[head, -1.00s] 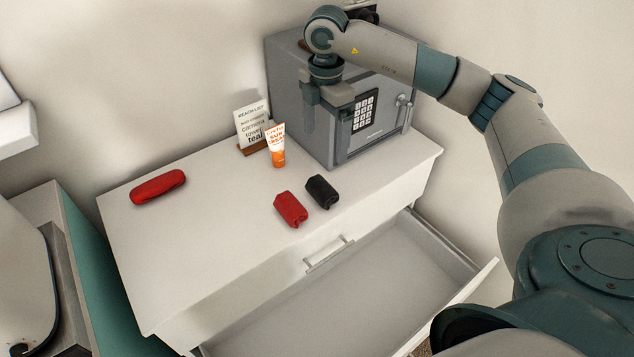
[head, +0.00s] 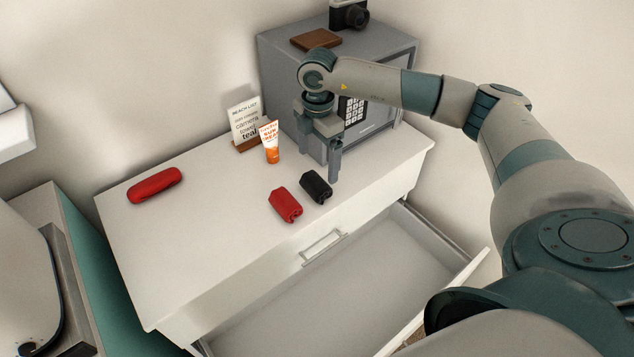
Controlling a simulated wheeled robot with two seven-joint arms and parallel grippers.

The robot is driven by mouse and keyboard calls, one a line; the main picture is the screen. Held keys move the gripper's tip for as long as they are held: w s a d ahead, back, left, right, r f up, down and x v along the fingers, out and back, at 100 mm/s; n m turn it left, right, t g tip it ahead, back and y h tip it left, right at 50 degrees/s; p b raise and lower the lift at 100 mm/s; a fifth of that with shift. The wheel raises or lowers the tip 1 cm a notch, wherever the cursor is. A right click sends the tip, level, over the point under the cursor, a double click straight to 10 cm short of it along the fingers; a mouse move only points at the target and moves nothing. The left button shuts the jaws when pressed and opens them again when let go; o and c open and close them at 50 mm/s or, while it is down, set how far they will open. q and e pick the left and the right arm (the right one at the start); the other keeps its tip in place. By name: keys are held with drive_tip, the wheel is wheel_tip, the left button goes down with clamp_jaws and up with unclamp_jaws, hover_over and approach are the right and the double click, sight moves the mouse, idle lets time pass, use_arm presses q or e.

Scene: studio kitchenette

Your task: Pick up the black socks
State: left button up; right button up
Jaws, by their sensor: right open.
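The black socks (head: 316,186) are a rolled dark bundle on the white dresser top, just right of a red rolled bundle (head: 285,205). My right gripper (head: 322,162) points down, open and empty, above and slightly behind the black socks. One finger hangs in front of the safe and the other reaches down on the right, close to the socks in the picture. I cannot tell the exact height of the fingertips over the dresser. My left gripper is not in view.
A grey safe (head: 283,60) stands behind the gripper, with a brown wallet (head: 316,39) and a camera (head: 349,15) on top. A sunscreen tube (head: 271,142), list card (head: 246,122) and red case (head: 155,186) stand or lie on the dresser (head: 210,225). An empty drawer (head: 350,285) is open below.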

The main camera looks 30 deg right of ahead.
sight(319, 178)
drive_tip(key=shift+f+p, duration=0.45)
drive_tip(key=shift+f, duration=1.75)
drive_tip(key=shift+f+p, duration=0.55)
drive_tip(key=shift+p, duration=0.05)
wheel_tip(319, 178, down, 3)
drive_tip(key=shift+d+f+p, duration=0.1)
drive_tip(key=shift+d+p, duration=0.05)
drive_tip(key=shift+p, duration=0.6)
drive_tip(key=shift+f, duration=0.45)
drive_tip(key=c, duration=1.1)
